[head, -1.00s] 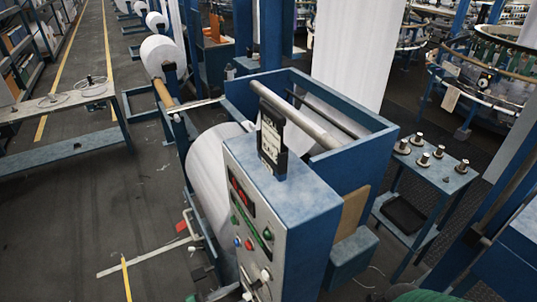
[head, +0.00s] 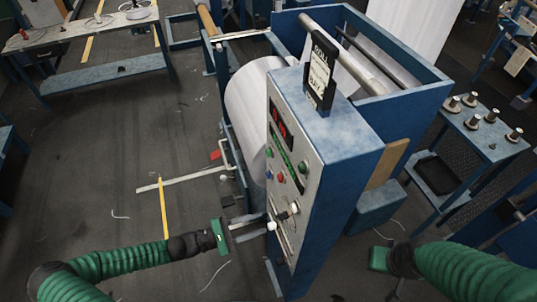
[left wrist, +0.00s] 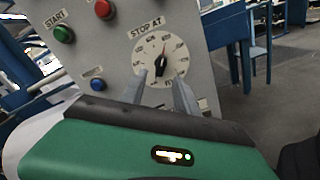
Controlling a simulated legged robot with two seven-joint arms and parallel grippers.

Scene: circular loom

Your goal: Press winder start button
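The winder's grey control panel (head: 285,190) faces left in the head view. The green START button (left wrist: 64,34) shows at upper left in the left wrist view, with its label above it. A red button (left wrist: 104,9) is to its right and a blue button (left wrist: 97,85) below. The white STOP AT dial (left wrist: 160,62) lies between my left fingertips as seen there; contact cannot be told. My left gripper (head: 266,225) is open and empty, beside the panel's lower part, away from START. My right gripper (head: 374,258) is low, right of the cabinet; its fingers are not clear.
The winder's blue frame (head: 420,95) and white fabric roll (head: 255,105) stand behind the panel. A small blue table (head: 490,150) with metal spools is at right. A grey workbench (head: 85,35) is at upper left. The floor (head: 90,190) at left is mostly clear.

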